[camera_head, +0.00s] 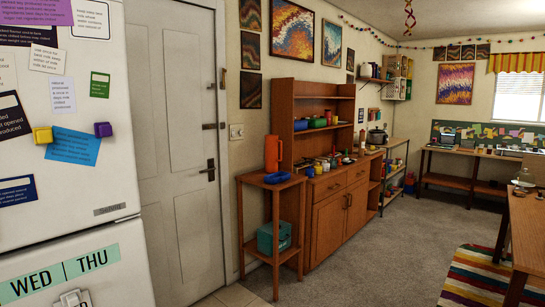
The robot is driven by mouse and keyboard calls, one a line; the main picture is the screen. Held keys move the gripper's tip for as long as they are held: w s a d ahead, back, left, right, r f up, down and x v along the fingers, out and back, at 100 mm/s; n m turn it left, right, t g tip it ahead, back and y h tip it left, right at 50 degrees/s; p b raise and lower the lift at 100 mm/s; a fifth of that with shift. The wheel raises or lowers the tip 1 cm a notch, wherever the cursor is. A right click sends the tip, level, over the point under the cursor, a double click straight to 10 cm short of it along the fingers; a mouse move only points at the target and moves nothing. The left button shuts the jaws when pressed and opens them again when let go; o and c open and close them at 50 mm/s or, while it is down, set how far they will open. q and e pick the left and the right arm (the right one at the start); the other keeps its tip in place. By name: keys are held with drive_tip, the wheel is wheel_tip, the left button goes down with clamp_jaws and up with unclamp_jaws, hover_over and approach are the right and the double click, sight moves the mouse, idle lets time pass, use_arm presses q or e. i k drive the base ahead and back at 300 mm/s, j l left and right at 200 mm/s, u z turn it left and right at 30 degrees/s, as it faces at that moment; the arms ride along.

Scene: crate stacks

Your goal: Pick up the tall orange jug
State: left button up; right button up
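The tall orange jug (273,153) stands upright on top of a small wooden side table (258,182), against the wall to the right of the white door. A blue bowl (277,177) sits in front of it on the same top. The jug's side and handle show clearly, with nothing in front of most of it. Neither of my grippers is in view.
A white fridge (105,190) fills the near left. A wooden cabinet (326,223) with cluttered top stands right of the side table, which holds a teal box (274,238) below. A wooden table (528,228) stands at right. Grey carpet (375,270) between is clear.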

sight(271, 141)
drive_tip(key=i+z, duration=0.3)
drive_tip(key=i, duration=0.45)
drive_tip(key=i+l+z, duration=0.1)
drive_tip(key=i, duration=1.4)
drive_tip(key=i+j+u, duration=0.15)
drive_tip(key=i+u, duration=0.55)
drive_tip(key=i+l+u, duration=0.1)
drive_tip(key=i+u, duration=0.25)
drive_tip(key=i, duration=0.05)
